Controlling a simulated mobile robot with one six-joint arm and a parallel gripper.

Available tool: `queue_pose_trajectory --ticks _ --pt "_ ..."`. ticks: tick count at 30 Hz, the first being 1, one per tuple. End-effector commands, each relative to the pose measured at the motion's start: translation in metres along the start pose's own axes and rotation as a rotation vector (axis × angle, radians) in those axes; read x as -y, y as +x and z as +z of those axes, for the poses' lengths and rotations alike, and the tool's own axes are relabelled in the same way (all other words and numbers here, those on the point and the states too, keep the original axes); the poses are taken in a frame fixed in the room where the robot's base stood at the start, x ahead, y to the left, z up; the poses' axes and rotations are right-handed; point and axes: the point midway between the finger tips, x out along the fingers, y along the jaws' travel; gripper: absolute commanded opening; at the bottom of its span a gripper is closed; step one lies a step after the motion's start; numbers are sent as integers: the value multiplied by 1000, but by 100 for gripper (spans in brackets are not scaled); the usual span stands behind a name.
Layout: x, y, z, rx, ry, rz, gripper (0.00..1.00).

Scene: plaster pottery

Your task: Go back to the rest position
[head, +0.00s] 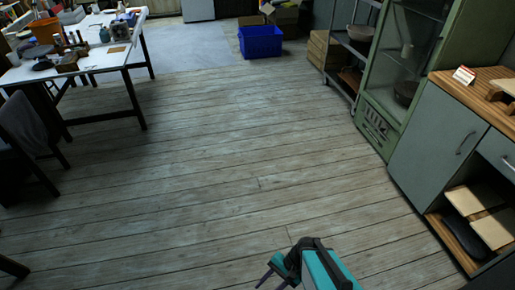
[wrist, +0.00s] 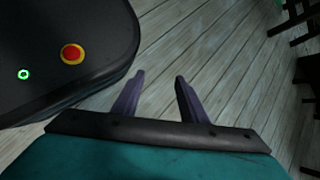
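My gripper (head: 268,277) shows at the bottom of the head view, low in front of my body over the bare wooden floor (head: 215,165). In the wrist view my gripper (wrist: 158,78) has two dark fingers standing apart, with only floorboards between them. It is open and holds nothing. My own dark base with a red button fills the upper left of the wrist view, beside the left finger. Part of my arm is cut off by the lower edge of the head view.
White work tables (head: 85,62) with pottery tools stand at the upper left, with a chair (head: 30,130) beside them. A blue crate (head: 260,41), a green glass cabinet (head: 400,75) and a grey counter (head: 438,150) line the back and right. The middle floor is clear.

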Motion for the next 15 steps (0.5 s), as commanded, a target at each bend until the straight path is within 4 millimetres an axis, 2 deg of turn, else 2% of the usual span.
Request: queue_pose_trajectory --ticks 6,15 --pt "-59 -2 -2 -30 -134 229 39" --pt "-122 -29 -20 -62 -322 514 39"
